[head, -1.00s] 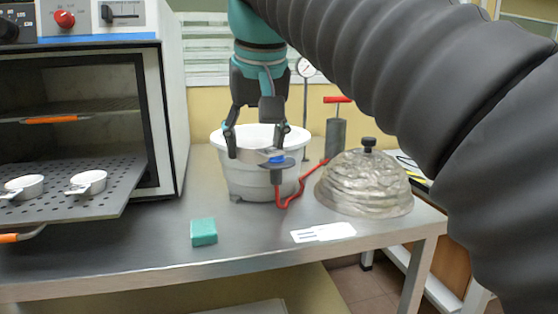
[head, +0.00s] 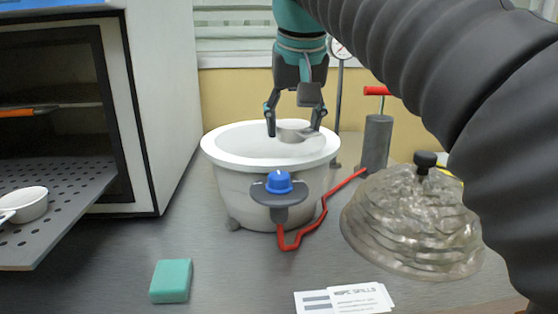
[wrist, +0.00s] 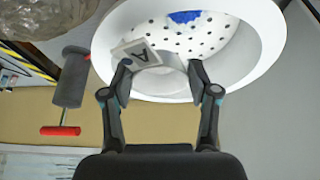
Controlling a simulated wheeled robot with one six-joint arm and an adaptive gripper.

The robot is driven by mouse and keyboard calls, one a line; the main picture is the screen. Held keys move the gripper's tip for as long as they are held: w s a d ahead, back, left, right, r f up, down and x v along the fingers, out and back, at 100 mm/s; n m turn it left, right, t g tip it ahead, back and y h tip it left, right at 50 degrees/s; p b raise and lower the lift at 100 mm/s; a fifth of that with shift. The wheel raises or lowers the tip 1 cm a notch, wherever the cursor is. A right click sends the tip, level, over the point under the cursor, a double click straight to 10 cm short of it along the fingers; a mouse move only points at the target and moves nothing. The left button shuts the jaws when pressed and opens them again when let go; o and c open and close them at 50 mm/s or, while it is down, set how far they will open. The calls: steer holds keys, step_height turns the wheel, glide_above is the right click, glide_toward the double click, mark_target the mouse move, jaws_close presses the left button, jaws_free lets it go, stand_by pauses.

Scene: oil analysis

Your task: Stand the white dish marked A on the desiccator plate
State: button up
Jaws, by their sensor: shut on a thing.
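The white dish (head: 293,130) is held between the fingers of my gripper (head: 294,132), over the mouth of the white desiccator bowl (head: 225,160). In the wrist view my gripper (wrist: 160,68) is shut on the dish (wrist: 172,82); its flat tab marked A (wrist: 137,54) sticks out beside the left fingertip. The perforated desiccator plate (wrist: 205,40) lies inside the bowl behind the dish, with a blue patch showing at its far side. The bowl's wall hides the plate in the head view. I cannot tell whether the dish touches the plate.
A blue-knobbed valve (head: 278,182) and red hose (head: 322,210) are at the bowl's front. The lid (head: 415,225) and hand pump (head: 376,140) stand right. A green block (head: 171,281) and cards (head: 345,299) lie in front. A second dish (head: 26,204) sits on the oven shelf (head: 60,200).

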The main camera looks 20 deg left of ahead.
steer(key=w+a+f, duration=0.1)
steer(key=a, duration=0.1)
steer(key=w+a+f, duration=0.4)
steer(key=shift+w+a, duration=0.15)
steer(key=shift+a, duration=0.15)
steer(key=shift+a+f, duration=0.1)
steer(key=shift+f, duration=0.05)
steer(key=shift+f+b, duration=0.45)
steer(key=shift+f, duration=1.5)
steer(key=shift+f, duration=0.2)
steer(key=o, duration=1.1)
steer(key=shift+o, duration=0.2)
steer(key=shift+r, duration=0.45)
steer(key=p+v, duration=0.1)
steer(key=v, duration=1)
steer(key=shift+r, duration=0.25)
